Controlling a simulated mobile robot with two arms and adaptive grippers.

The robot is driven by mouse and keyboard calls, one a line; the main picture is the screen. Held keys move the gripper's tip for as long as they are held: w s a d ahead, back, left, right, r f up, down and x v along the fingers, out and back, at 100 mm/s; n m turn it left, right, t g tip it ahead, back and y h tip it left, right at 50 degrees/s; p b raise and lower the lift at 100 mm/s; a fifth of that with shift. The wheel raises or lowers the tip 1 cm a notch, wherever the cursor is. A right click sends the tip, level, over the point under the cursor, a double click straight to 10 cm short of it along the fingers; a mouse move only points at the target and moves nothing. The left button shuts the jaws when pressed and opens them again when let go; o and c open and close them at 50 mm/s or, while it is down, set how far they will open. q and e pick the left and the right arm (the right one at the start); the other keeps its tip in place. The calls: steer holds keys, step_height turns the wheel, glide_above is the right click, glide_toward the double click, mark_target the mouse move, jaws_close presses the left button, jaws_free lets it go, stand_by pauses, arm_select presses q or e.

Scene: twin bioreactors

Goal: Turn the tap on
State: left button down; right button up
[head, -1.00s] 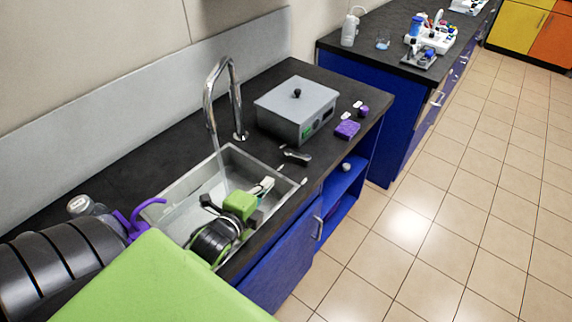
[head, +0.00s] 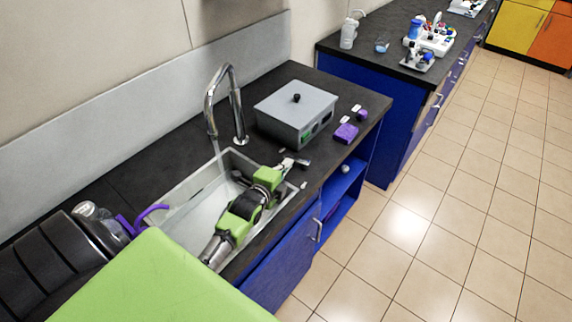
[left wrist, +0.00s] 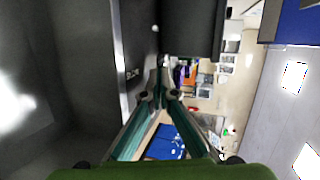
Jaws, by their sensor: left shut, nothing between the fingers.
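The chrome gooseneck tap (head: 236,100) stands behind the sink (head: 172,213). A pale stream of water (head: 220,158) runs from its spout into the sink. A small dark and silver lever (head: 304,163) lies at the sink's right rim on the counter, partly covered by my gripper. My left arm reaches over the sink, and my left gripper (head: 288,164) is at the lever. I cannot tell whether they touch. In the left wrist view the fingertips of the left gripper (left wrist: 160,78) are together with nothing between them. My right gripper is not in view.
A grey lidded box (head: 296,110) stands right of the tap, with a purple sponge (head: 346,133) beside it. A purple curved object (head: 150,212) is at the sink's left. The blue cabinet (head: 285,255) fronts the counter; tiled floor (head: 420,240) is clear.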

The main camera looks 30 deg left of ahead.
arm_select(q)
steer(key=shift+w+a, duration=0.25)
steer(key=shift+w, duration=0.25)
steer(key=shift+w+a, duration=0.2)
steer(key=shift+w, duration=0.1)
steer(key=shift+s, duration=0.1)
